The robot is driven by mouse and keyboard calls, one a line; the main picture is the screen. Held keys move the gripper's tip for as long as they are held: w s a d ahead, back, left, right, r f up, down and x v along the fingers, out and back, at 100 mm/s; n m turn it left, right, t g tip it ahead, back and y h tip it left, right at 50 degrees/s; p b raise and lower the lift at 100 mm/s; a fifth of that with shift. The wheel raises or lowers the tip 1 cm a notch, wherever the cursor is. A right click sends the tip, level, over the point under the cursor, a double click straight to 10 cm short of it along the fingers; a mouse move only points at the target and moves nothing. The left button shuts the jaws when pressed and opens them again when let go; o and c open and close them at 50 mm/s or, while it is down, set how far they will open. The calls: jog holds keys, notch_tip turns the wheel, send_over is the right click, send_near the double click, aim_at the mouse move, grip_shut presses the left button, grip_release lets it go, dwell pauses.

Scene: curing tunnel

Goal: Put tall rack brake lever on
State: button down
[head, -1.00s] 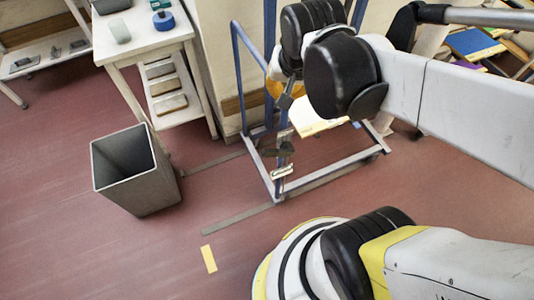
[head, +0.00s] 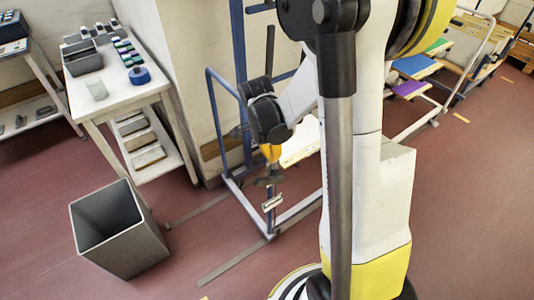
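The tall rack (head: 213,118) is a blue upright frame with a grey base rail, standing by the wall in the middle of the head view. My arm reaches down in front of it. My gripper (head: 268,181) is dark and small, below an orange-yellow part of my wrist, low over the rack's base. A small pale metal piece (head: 272,202) shows just under the gripper; it may be the brake lever, but I cannot tell whether the gripper touches it. The finger opening is too small to make out. My arm hides the rack's right side.
A grey open bin (head: 120,228) stands on the floor at left. A white table (head: 150,84) with small boxes and a blue roll is behind it. Other racks with coloured boards (head: 415,66) stand at back right.

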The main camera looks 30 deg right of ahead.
jog(key=b, duration=0.2)
send_over(268, 178)
jog(key=d, duration=0.1)
jog(key=f, duration=0.6)
jog(key=shift+s+d, duration=0.2)
jog(key=shift+a+f+b, duration=0.55)
jog(key=shift+a+f, duration=0.5)
jog(key=shift+f, duration=0.05)
jog(key=shift+w, duration=0.1)
